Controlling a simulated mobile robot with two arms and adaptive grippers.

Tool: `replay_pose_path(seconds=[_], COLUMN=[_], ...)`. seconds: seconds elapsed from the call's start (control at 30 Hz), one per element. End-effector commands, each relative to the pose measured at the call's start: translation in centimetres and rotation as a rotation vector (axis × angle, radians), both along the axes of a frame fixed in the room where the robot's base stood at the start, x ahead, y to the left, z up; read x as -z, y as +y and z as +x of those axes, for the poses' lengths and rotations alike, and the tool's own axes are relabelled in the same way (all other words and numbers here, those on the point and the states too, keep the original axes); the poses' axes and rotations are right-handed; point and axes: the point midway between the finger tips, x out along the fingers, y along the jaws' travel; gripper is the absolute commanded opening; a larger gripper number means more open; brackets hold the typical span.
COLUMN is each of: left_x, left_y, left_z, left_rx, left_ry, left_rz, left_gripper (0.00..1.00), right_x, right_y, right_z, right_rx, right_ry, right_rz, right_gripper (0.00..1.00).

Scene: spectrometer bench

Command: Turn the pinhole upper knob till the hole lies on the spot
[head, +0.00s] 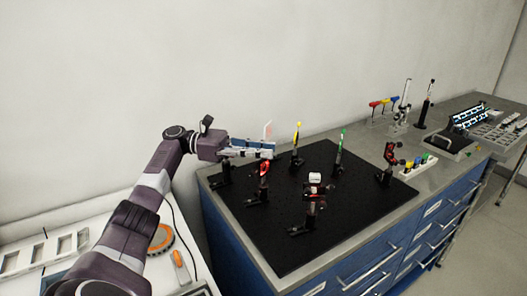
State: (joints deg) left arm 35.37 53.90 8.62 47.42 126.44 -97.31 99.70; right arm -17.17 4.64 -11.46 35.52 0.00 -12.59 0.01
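My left gripper (270,150) reaches in over the back left corner of the black breadboard (345,215). Its fingers are small and partly overlap a mount here, so I cannot tell whether they are apart or closed on anything. A pale upright plate with a reddish mark (267,130) shows just above the fingers. A post mount with a red ring (264,168) stands just below and in front of the gripper. I cannot tell which mount is the pinhole, and its upper knob and the light spot are not distinguishable. My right gripper is not in view.
Other posts on the breadboard carry a yellow part (297,135), a green part (342,139), a white-topped mount (315,178) and a red mount (390,153). Coloured drivers (384,103) and trays (470,118) stand farther right. The breadboard's front right is clear.

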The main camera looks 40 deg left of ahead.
Motion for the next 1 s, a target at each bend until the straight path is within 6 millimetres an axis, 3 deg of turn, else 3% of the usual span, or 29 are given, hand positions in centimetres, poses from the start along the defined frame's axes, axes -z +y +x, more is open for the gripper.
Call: replay_pose_path(seconds=[0.1, 0.43, 0.77, 1.0], left_x=[0.1, 0.2, 0.0, 0.1], left_y=[0.0, 0.4, 4.4, 6.0], left_z=[0.0, -0.2, -2.6, -3.5], left_rx=[0.001, 0.0, -0.003, -0.001], left_ry=[0.002, 0.003, 0.001, 0.002], left_rz=[0.001, 0.002, -0.002, 0.001], left_gripper=[0.3, 0.3, 0.3, 0.3], right_x=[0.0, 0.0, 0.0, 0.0], right_y=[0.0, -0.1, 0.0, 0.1], right_z=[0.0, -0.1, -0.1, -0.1], right_rx=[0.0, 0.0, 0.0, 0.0], right_ry=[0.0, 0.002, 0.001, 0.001], right_rz=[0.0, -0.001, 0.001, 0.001], right_gripper=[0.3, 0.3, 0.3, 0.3])
